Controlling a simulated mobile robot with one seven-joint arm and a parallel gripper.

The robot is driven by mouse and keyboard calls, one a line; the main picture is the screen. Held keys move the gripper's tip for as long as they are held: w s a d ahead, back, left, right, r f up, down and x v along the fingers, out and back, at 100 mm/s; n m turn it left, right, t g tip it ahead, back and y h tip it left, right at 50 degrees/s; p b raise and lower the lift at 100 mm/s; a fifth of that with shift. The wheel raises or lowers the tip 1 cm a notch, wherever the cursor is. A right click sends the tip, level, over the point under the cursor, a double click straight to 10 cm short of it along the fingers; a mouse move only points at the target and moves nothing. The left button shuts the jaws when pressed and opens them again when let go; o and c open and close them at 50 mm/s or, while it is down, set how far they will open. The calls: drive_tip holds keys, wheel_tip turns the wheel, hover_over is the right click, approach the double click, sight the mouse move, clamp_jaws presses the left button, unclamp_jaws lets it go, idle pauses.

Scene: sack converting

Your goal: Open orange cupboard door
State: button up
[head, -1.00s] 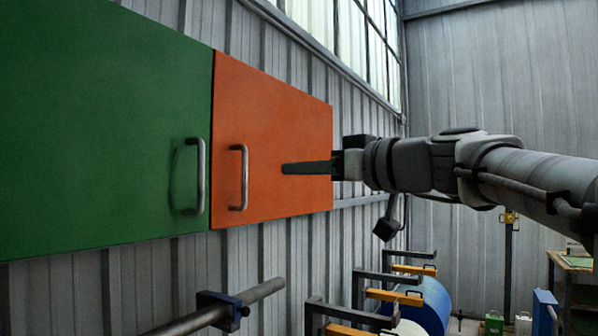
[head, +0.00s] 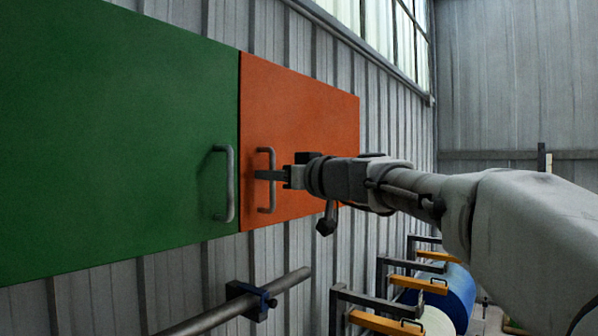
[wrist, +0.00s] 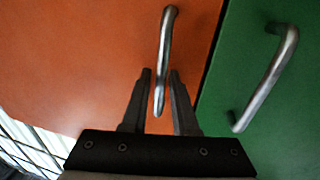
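The orange cupboard door (head: 310,115) is on the wall at the centre of the head view and looks shut. Its metal bar handle (head: 271,200) stands upright near the door's left edge. My gripper (head: 258,175) is at this handle in the head view. In the wrist view, my gripper (wrist: 160,75) is open. The lower part of the orange door's handle (wrist: 166,45) lies between the two fingers, with a gap visible on either side. The orange door surface (wrist: 80,60) fills the left of the wrist view.
A green door (head: 110,140) with its own bar handle (head: 217,215) adjoins the orange door on the left. A metal bar in a clamp (head: 250,298) sticks out below. Rolls on racks, including a blue roll (head: 455,290), stand at lower right.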

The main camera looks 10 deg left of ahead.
clamp_jaws()
idle(1.4)
